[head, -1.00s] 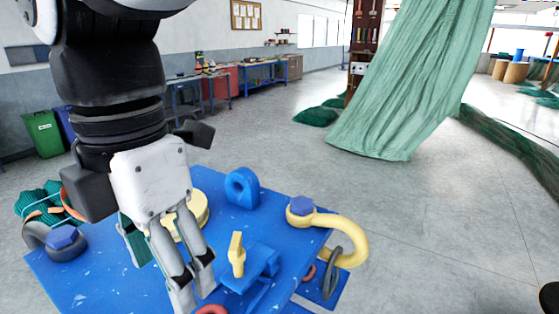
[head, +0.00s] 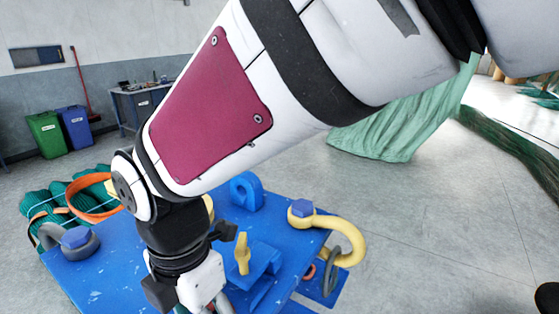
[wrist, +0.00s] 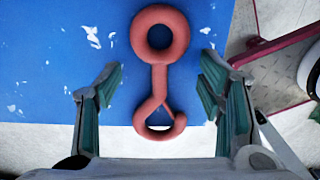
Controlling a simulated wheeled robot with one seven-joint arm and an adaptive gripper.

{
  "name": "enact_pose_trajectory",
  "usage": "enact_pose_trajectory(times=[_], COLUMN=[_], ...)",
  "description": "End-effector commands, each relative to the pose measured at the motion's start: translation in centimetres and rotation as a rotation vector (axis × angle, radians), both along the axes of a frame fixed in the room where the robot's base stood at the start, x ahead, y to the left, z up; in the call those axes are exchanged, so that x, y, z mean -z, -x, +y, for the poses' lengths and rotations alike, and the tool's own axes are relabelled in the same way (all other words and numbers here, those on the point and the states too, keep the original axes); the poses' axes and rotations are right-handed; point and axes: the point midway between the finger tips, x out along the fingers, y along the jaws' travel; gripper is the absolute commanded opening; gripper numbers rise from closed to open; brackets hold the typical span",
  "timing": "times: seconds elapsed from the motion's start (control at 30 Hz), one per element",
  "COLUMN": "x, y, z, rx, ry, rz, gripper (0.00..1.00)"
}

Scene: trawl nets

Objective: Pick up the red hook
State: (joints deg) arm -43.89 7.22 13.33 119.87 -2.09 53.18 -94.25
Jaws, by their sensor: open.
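The red hook (wrist: 159,75) lies on the blue tabletop (wrist: 60,50) in the wrist view, with its round eye at the top and its curved hook end at the bottom. The hook end is near the table's edge, with pale floor beyond. My gripper (wrist: 158,88) is open, one finger on each side of the hook and apart from it. In the head view my arm hides most of the gripper, and the hook is not clearly seen there.
A blue clamp with a yellow handle (head: 242,253), a yellow shackle (head: 340,235), a blue eye block (head: 246,191) and a grey shackle (head: 72,243) stand on the table. Green net (head: 45,203) lies at the left.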

Motion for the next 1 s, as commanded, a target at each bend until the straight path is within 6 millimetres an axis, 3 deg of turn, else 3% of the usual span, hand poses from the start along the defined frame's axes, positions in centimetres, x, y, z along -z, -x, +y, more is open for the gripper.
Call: enact_pose_trajectory(times=[0.23,0.5,1.0], x=[0.18,0.15,-0.06], y=[-0.04,-0.04,-0.04], z=[0.0,0.01,0.05], rx=[0.001,0.001,0.001], ry=[-0.001,-0.001,-0.003], rz=[0.0,0.0,-0.001], gripper=[0.62,0.01,0.0])
